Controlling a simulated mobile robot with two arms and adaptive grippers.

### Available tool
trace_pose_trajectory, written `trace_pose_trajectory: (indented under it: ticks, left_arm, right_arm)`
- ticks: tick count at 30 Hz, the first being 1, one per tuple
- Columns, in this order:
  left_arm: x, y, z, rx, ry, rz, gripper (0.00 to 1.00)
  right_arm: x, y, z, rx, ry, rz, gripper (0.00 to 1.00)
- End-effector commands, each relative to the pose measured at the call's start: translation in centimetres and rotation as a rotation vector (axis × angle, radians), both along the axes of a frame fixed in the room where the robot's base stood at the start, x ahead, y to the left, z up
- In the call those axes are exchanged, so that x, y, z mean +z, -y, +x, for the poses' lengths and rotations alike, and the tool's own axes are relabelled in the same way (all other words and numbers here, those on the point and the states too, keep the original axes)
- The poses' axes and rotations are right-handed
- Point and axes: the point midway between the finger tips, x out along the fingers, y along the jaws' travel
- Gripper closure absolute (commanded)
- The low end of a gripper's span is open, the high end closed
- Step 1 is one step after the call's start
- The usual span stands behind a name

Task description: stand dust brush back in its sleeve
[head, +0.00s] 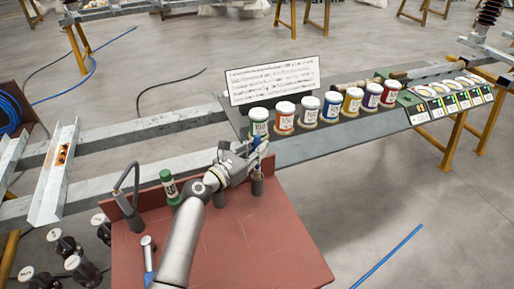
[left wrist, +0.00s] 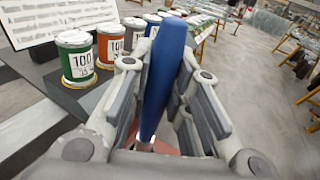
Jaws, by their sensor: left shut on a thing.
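The dust brush has a blue handle (left wrist: 165,75) that stands between the fingers of my left gripper (left wrist: 168,110) in the left wrist view. In the head view my left gripper (head: 252,158) is shut on the brush, and a small part of the blue handle (head: 256,142) shows above the fingers. A dark upright cylinder, likely the sleeve (head: 257,186), stands on the red board directly below the gripper. The brush's lower end is hidden, so I cannot tell whether it is inside the sleeve. My right gripper is not in view.
The red board (head: 250,245) holds a green container (head: 170,187), a dark holder with a bent rod (head: 128,198) and a blue-and-white tool (head: 148,258). Several labelled jars (head: 332,106) line the grey shelf behind, before a white sign (head: 275,78). The board's right part is clear.

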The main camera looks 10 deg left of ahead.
Motion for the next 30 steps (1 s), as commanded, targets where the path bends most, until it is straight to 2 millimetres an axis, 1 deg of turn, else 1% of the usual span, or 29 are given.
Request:
trace_pose_trajectory:
  ticks: [1, 30]
  left_arm:
    - [-0.5, 0.0, 0.0, 0.000, 0.000, -0.001, 1.00]
    - [-5.4, 0.0, 0.0, 0.000, 0.000, 0.000, 1.00]
  right_arm:
    - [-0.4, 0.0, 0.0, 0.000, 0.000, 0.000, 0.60]
    - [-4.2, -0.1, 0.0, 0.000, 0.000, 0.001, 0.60]
